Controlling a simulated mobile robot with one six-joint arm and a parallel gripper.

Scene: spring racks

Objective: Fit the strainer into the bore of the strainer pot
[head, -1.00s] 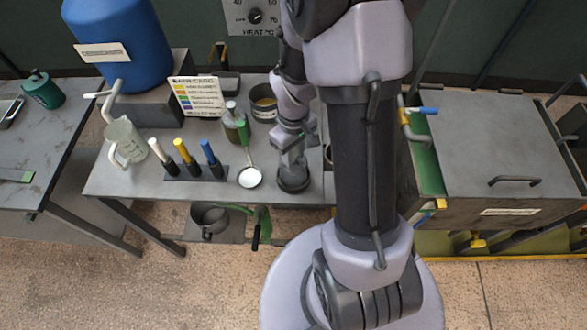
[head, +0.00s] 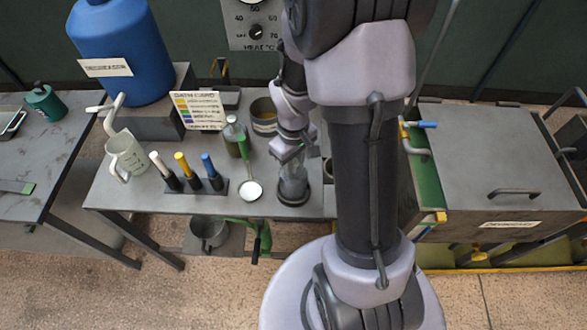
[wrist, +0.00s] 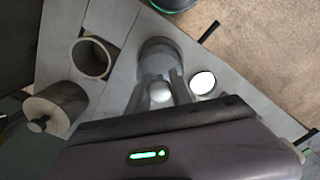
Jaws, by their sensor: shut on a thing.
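My gripper (wrist: 160,92) points down over the bench and is shut on a small pale, rounded part, which I take to be the top of the strainer (wrist: 160,90). Most of the strainer is hidden by the fingers. Right beyond the fingertips in the wrist view is a grey round vessel, apparently the strainer pot (wrist: 157,50). In the head view the pot (head: 293,200) is a dark round shape at the bench's front edge, with my gripper (head: 293,178) directly above it. I cannot tell how far the strainer is inside the bore.
A ladle with a white bowl (head: 250,190) lies close left of the pot. A rack with white, yellow and blue handles (head: 205,187) stands further left. In the wrist view, an open round vessel (wrist: 92,58) and a knobbed jar (wrist: 55,105) stand left of the gripper.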

